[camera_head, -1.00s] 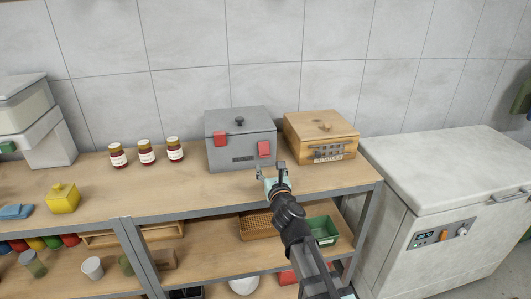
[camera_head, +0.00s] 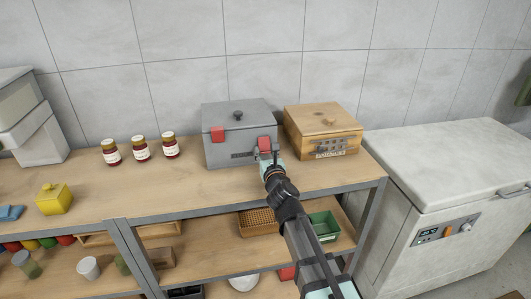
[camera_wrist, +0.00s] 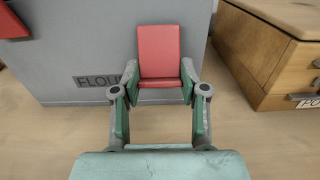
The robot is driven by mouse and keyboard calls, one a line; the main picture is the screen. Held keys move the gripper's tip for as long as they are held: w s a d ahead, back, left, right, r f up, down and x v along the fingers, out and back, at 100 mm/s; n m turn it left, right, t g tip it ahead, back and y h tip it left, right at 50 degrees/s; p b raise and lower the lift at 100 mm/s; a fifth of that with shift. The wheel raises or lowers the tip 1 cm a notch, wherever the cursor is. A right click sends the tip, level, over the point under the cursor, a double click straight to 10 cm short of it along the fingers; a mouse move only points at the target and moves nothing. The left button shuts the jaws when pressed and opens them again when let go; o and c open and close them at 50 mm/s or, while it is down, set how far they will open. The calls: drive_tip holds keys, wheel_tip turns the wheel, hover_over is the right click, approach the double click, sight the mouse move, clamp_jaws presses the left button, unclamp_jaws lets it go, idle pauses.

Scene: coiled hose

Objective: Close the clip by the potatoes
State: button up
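The grey box (camera_head: 238,118) labelled FLOUR stands on the wooden bench, lid on, with two red clips on its front. The right red clip (camera_wrist: 159,52), nearest the potatoes box, hangs lower than the left red clip (camera_head: 218,134). The wooden box (camera_head: 322,125) labelled POTATOES stands to the right of the grey box. My gripper (camera_wrist: 160,80) is open at the right clip's lower edge, one finger on each side. I cannot tell whether the fingers touch it. My gripper partly covers this clip in the head view.
Three jars (camera_head: 141,148) and a yellow container (camera_head: 54,198) stand farther left on the bench. A white chest freezer (camera_head: 450,165) stands to the right. A lower shelf holds baskets and a green tray (camera_head: 322,226). The bench in front of the grey box is mostly clear.

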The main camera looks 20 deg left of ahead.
drive_tip(key=c, duration=0.3)
drive_tip(key=shift+c, duration=0.2)
drive_tip(key=shift+r+p, duration=0.15)
drive_tip(key=shift+p, duration=0.3)
drive_tip(key=shift+r+p, duration=0.3)
drive_tip(key=shift+p, duration=1.5)
drive_tip(key=g+p, duration=0.1)
drive_tip(key=p, duration=0.7)
drive_tip(key=g+h+p, duration=0.1)
drive_tip(key=p, duration=0.7)
drive_tip(key=shift+s+d+r, duration=0.15)
drive_tip(key=shift+s+r, duration=0.05)
drive_tip(key=shift+r, duration=0.2)
drive_tip(key=p, duration=0.2)
drive_tip(key=shift+s+f+h+p, duration=0.1)
drive_tip(key=shift+f+h+p, duration=0.1)
drive_tip(key=shift+h+p, duration=0.1)
drive_tip(key=shift+f, duration=0.1)
drive_tip(key=o, duration=1.2)
drive_tip(key=shift+s+d, duration=0.1)
drive_tip(key=shift+c, duration=0.2)
